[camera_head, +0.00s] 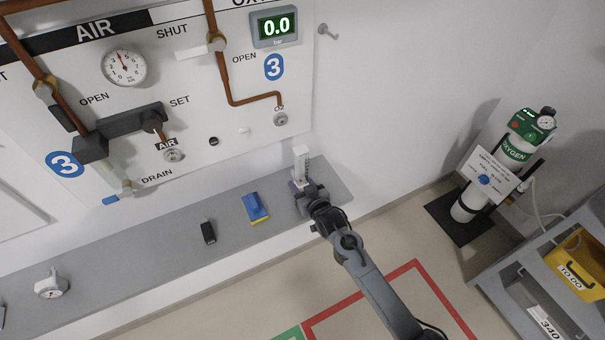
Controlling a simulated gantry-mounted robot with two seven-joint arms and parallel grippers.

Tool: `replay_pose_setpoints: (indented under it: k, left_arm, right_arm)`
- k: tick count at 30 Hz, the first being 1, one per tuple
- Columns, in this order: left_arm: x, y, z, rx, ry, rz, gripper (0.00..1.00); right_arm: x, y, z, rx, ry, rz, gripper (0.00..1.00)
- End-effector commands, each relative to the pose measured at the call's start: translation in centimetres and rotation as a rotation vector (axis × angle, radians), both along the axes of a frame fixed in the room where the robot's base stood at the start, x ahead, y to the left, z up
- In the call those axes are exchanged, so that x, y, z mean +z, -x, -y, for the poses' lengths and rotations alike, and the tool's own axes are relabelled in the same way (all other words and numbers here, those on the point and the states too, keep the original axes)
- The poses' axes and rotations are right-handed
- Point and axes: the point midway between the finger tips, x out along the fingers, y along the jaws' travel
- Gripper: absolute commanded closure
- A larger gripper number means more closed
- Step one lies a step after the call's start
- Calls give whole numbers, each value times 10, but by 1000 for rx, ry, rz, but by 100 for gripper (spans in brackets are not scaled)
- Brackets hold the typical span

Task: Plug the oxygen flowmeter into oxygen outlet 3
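The oxygen flowmeter (301,164), a white upright block with a dark graduated scale, stands at the right part of the grey shelf. My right gripper (299,188) is at its lower end, and the fingers are too small and dark to tell whether they are closed on it. Oxygen outlet 3 (281,119), a round socket marked O2, is on the wall panel above and slightly left of the flowmeter, apart from it. Nothing is plugged into it. My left gripper is not in view.
The shelf (150,235) also holds a blue and yellow block (255,208), a black object (208,232) and a white device (51,285). The air outlet (173,155) is farther left. An oxygen cylinder (470,198) and a cart (530,270) stand at right.

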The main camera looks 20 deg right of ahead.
Motion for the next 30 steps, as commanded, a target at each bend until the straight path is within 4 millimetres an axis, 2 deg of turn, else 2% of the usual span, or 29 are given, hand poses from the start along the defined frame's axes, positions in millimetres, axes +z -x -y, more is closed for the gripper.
replay_pose_setpoints:
  k: [1, 6, 8, 9, 30]
  left_arm:
    - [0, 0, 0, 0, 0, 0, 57]
    - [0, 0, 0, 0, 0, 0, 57]
    - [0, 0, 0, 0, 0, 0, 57]
    - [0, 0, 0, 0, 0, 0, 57]
    - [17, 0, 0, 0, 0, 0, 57]
  right_arm:
    - [0, 0, 0, 0, 0, 0, 63]
    - [0, 0, 0, 0, 0, 0, 89]
    - [0, 0, 0, 0, 0, 0, 98]
    - [0, 0, 0, 0, 0, 0, 100]
    - [20, 0, 0, 0, 0, 3, 100]
